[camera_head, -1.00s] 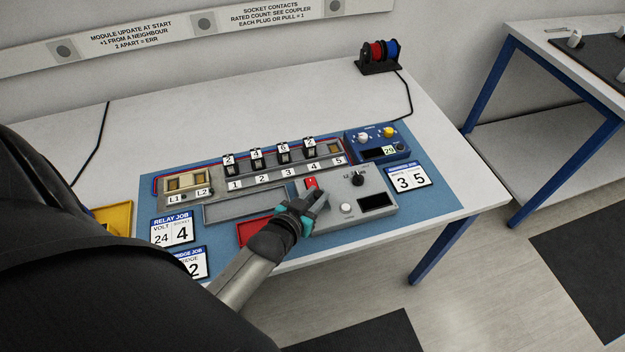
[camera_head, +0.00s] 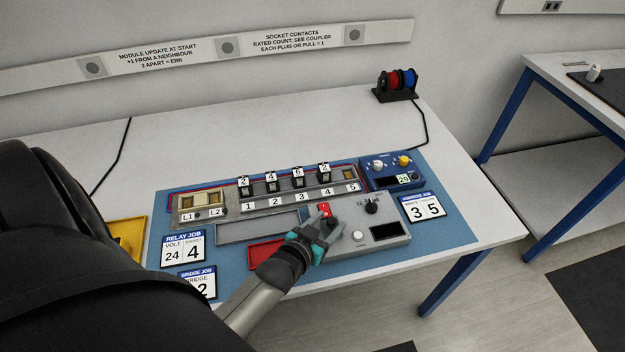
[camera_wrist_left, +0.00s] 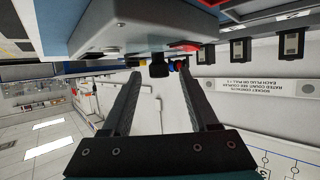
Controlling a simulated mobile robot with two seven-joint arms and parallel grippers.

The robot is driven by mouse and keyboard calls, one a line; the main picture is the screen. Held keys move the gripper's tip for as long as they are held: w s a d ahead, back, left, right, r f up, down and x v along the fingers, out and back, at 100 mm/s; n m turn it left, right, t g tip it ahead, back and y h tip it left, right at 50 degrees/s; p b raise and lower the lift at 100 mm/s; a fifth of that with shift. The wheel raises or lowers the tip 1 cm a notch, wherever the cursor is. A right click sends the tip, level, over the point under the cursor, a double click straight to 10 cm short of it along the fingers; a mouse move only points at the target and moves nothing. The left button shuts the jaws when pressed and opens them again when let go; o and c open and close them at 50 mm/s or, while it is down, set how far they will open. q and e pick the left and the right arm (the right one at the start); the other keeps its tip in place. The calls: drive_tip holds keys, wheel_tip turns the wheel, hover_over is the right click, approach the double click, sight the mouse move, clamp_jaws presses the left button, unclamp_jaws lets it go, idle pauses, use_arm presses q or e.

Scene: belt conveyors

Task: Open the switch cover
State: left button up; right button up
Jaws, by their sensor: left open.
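The red switch cover (camera_head: 325,209) sits at the upper left of the grey control box (camera_head: 393,213). My left gripper (camera_head: 323,229) is open at its near side, its fingertips close to the cover. I cannot tell whether they touch it, or how far the cover is raised. My right gripper is out of view.
The box also carries a black knob (camera_head: 371,206), a white button (camera_head: 357,236) and a dark display (camera_head: 386,230). A numbered socket strip (camera_head: 295,199), blue unit (camera_head: 392,172), red tray (camera_head: 264,253) and job cards surround it.

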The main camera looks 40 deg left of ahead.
use_arm(q)
drive_tip(key=p+v, duration=0.2)
drive_tip(key=v, duration=1.2)
drive_tip(key=shift+s, duration=0.35)
drive_tip(key=shift+r, duration=0.1)
drive_tip(key=s+d+r+m+g+h, duration=0.1)
drive_tip(key=s+d+r+m+g, duration=0.3)
drive_tip(key=d+g, duration=0.45)
drive_tip(key=s+a+f+n+g+b, duration=0.1)
drive_tip(key=s+f+b, duration=0.15)
drive_tip(key=f, duration=1.15)
drive_tip(key=s+f+g+b, duration=0.1)
drive_tip(key=f+g+b, duration=0.15)
drive_tip(key=f, duration=1.15)
drive_tip(key=s+a+f+b, duration=0.3)
drive_tip(key=s+f+b, duration=0.2)
drive_tip(key=s+f, duration=1)
wheel_tip(320, 180, down, 3)
drive_tip(key=shift+f, duration=0.1)
